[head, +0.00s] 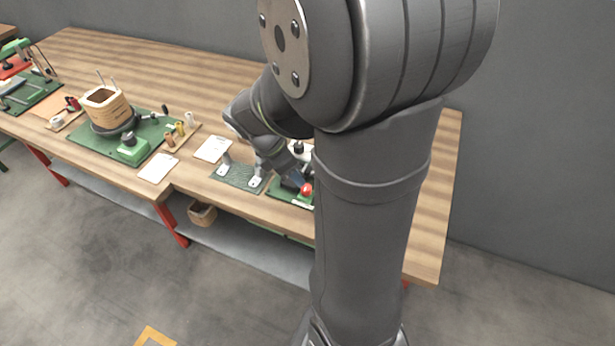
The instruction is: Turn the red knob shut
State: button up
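The red knob (306,189) shows as a small red ball near the front edge of the table, at the corner of a green base plate (284,193). My arm's large links cover the right part of that plate and whatever stands behind it. My gripper (296,181) reaches down to the plate, with its dark end just left of and very close to the knob. I cannot tell whether it touches the knob. Its fingers are too small and hidden to tell whether they are open or shut.
A wooden workbench (225,85) runs across the scene. Left of my gripper lie a dark ribbed mat (238,178) with metal brackets and white cards (213,149). A wooden box (202,213) is on the lower shelf.

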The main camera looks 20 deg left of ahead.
jog(key=x, duration=0.8)
jog(key=shift+w+f, duration=0.1)
jog(key=shift+f, duration=0.05)
jog(key=shift+c, duration=0.5)
jog(key=c, duration=0.9)
jog(key=shift+m, duration=0.3)
jog(key=m, duration=0.2)
jog(key=m+g+h, duration=0.1)
jog(key=m, duration=0.1)
jog(key=shift+w+a+m, duration=0.1)
jog(key=shift+w+m, duration=0.05)
jog(key=shift+m, duration=0.15)
jog(key=m+g, duration=0.1)
jog(key=m, duration=0.1)
jog(key=m+g, duration=0.1)
jog(key=m, duration=0.2)
jog(key=shift+w+h, duration=0.1)
jog(key=shift+h, duration=0.2)
